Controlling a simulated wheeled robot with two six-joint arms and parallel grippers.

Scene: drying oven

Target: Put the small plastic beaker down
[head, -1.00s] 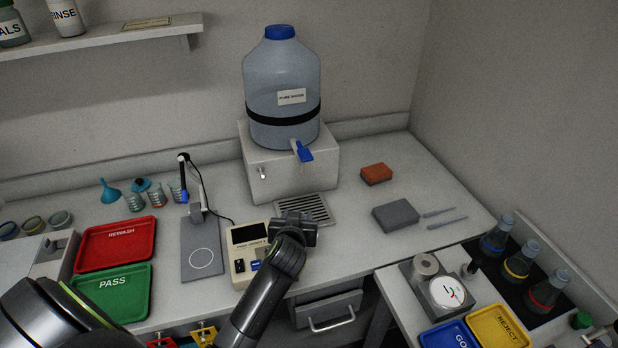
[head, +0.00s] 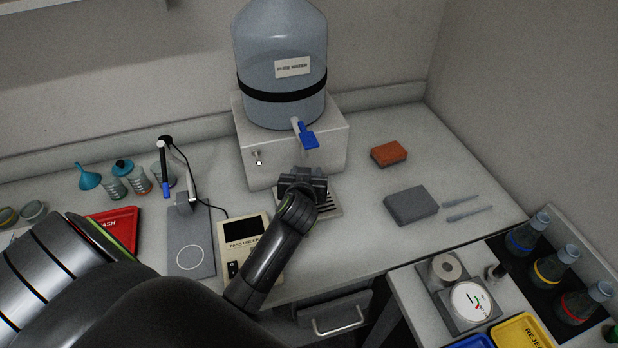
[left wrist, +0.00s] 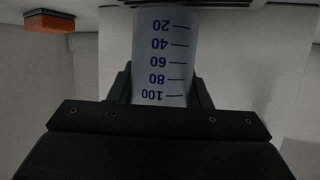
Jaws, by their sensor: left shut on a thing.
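The small plastic beaker (left wrist: 163,55) is clear with blue marks from 20 to 100. In the left wrist view its numbers appear upside down, as does the rest of that picture. My left gripper (left wrist: 162,95) is shut around its sides. In the head view the left gripper (head: 303,183) is over the drip grate (head: 328,208), in front of the water dispenser and below its blue tap (head: 308,139). There the gripper hides the beaker. I cannot tell whether its base touches the grate. My right gripper is out of view.
The water dispenser (head: 243,138) stands behind the gripper. A meter (head: 257,230) and a stand with a probe (head: 188,262) are to the left. An orange sponge (head: 389,153) and grey block (head: 411,205) lie to the right. Bare bench lies between dispenser and sponge.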

